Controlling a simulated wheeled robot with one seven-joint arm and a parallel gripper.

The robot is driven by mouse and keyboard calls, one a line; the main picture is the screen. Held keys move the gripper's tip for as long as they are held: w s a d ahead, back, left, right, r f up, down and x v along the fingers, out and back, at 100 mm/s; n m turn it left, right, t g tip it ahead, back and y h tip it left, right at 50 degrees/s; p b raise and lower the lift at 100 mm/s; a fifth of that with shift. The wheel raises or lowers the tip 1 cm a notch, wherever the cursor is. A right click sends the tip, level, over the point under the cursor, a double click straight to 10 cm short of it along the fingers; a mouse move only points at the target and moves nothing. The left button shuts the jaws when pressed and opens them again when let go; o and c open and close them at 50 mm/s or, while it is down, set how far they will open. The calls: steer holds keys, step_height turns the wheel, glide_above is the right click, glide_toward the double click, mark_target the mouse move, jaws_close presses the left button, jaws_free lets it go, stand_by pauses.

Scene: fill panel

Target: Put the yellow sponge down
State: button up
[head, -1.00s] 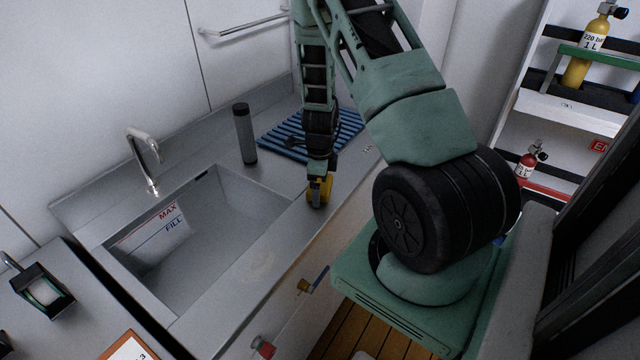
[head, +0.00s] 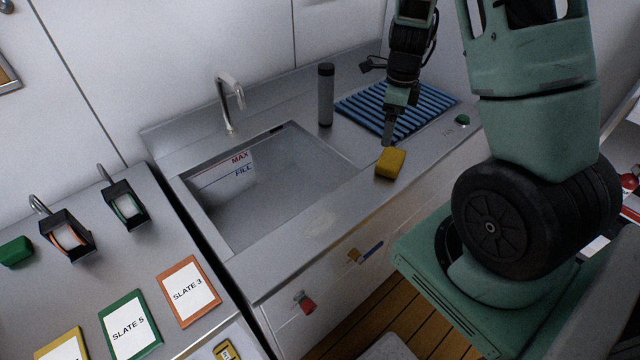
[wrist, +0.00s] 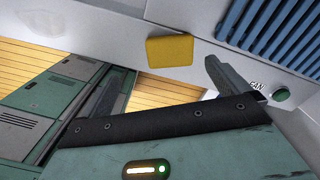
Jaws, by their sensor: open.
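The yellow sponge (head: 391,163) lies on the steel counter to the right of the sink, close to the counter's front edge. It also shows in the wrist view (wrist: 169,51), clear of the visible finger. My gripper (head: 388,141) is open and empty, just above and behind the sponge in the head view. In the wrist view one grey finger (wrist: 231,76) shows to the right of the sponge, with a gap between them.
A blue ribbed mat (head: 425,103) lies behind my gripper, with a dark cylinder (head: 326,95) on its left. The sink (head: 270,185) opens to the left. A green round item (head: 462,119) sits right of the mat. Slates (head: 188,290) lie on the left counter.

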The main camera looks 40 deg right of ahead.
steer(key=s+a+r+n+y, duration=0.15)
steer(key=a+r+n, duration=0.25)
steer(key=a+n, duration=0.8)
steer(key=s+a+r+n, duration=0.2)
steer(key=a+r+n, duration=0.35)
steer(key=a, duration=1.05)
steer(key=s+a+r+n, duration=0.1)
steer(key=s+a+n, duration=0.4)
steer(key=s+n, duration=0.2)
steer(key=s+a+r+n+h, duration=0.1)
steer(key=s+a+n, duration=0.4)
steer(key=n, duration=0.7)
steer(key=shift+s+a+r, duration=0.25)
steer(key=shift+s+r, duration=0.1)
steer(key=shift+s, duration=0.8)
steer(key=shift+n, duration=0.25)
